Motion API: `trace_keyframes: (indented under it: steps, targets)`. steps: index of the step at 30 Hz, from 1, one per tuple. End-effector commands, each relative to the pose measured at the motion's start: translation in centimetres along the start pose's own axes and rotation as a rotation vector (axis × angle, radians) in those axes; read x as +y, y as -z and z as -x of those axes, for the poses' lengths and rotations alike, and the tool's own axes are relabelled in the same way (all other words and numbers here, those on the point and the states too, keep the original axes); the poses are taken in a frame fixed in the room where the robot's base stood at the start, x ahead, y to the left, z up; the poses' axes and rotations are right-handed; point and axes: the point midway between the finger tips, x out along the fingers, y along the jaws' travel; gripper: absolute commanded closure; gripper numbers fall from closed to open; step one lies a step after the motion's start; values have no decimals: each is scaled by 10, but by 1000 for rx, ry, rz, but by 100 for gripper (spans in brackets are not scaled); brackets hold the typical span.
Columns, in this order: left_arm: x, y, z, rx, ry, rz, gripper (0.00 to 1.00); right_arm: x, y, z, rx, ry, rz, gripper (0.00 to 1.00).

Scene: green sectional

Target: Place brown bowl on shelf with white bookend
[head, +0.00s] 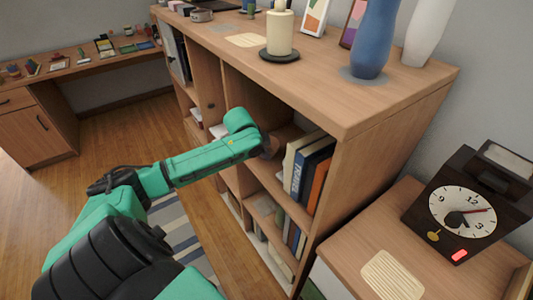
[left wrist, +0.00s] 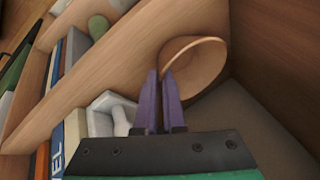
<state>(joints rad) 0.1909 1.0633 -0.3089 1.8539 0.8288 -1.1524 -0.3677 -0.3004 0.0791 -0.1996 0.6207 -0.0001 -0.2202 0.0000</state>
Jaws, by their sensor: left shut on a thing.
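The brown bowl (left wrist: 204,66) is in the left wrist view, tilted on its side with its opening partly toward the camera. My left gripper (left wrist: 160,78) is shut on its near rim with purple fingers. The white bookend (left wrist: 108,112) stands just left of the fingers, beside the books. In the head view my left arm reaches into an upper compartment of the wooden bookshelf (head: 395,110), and a small brown part of the bowl (head: 272,147) shows past the wrist. Whether the bowl touches the shelf board is unclear. My right gripper is out of view.
Several books (head: 308,168) stand in the compartment, right of my wrist. The shelf top holds a candle (head: 280,32) and a blue vase (head: 373,38). A clock (head: 463,212) stands on the lower cabinet at right. A green object (left wrist: 98,26) shows in another compartment.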

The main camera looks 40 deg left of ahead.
Motion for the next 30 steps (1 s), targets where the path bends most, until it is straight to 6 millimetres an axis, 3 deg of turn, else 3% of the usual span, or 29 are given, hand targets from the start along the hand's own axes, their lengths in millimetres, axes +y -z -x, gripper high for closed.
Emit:
trace_keyframes:
  steps: [9, 12, 23, 26, 30]
  targets:
    - [0, 1, -6, 2, 2, -1, 100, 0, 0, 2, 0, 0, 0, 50]
    - [0, 1, -6, 2, 2, -1, 63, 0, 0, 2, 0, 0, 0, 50]
    - [-1, 2, -2, 3, 3, -1, 63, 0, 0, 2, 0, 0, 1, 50]
    - [-1, 1, 9, 1, 3, -1, 63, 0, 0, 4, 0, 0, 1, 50]
    - [-1, 0, 38, -2, 3, -4, 63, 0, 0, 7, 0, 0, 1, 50]
